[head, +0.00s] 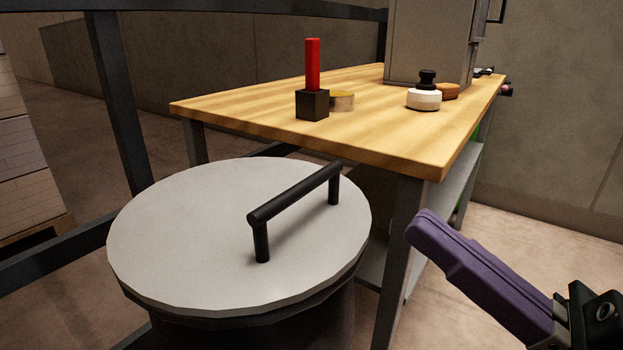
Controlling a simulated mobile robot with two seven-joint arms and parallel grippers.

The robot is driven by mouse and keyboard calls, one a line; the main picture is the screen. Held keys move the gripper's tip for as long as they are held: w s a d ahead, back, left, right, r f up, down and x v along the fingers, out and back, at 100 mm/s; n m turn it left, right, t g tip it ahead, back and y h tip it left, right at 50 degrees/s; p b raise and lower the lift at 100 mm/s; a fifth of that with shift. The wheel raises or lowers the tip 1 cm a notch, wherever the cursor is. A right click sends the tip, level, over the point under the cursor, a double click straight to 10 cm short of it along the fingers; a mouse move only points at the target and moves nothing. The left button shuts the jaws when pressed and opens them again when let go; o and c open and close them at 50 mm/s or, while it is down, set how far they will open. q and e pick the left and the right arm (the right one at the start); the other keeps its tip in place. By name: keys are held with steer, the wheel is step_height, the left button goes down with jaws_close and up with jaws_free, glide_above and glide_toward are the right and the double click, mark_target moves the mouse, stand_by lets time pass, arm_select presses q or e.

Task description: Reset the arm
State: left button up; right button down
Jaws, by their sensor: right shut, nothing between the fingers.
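My right gripper (418,228) comes in from the lower right, with purple fingers pressed together and nothing between them. Its tip points up and left, in front of the table's right leg and apart from the bin lid in this view. My left gripper is not in view.
A round bin with a pale lid (190,230) and black bar handle (295,192) stands at front left. A wooden table (240,108) behind holds a red stick in a black block (312,105), a white-and-black round object (424,97) and a grey cabinet (430,40). Stacked reams (22,150) stand far left.

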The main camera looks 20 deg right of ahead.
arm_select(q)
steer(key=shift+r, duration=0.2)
arm_select(e)
steer(key=w+a+r+m+g+h+p, duration=0.1)
steer(key=a+r+g+h+p, duration=0.25)
steer(key=p, duration=0.65)
steer(key=w+a+r+m+g+h+p, duration=0.15)
steer(key=r+h+p, duration=0.25)
steer(key=r+p, duration=0.45)
steer(key=s+d+r+m+g+h+p, duration=0.25)
steer(key=s+d+r+g+p, duration=0.2)
steer(key=s+r+p, duration=0.4)
steer(key=s+d+r+m+g+h+p, duration=0.1)
steer(key=s+d+r+g+h+p, duration=0.35)
steer(key=p, duration=0.75)
arm_select(q)
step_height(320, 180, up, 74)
steer(key=p, duration=3.5)
arm_select(e)
step_height(320, 180, up, 35)
steer(key=shift+s+a+r+g, duration=0.2)
steer(key=shift+a+g, duration=0.1)
steer(key=shift+a, duration=0.1)
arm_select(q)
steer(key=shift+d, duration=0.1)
arm_select(e)
steer(key=shift+y, duration=0.25)
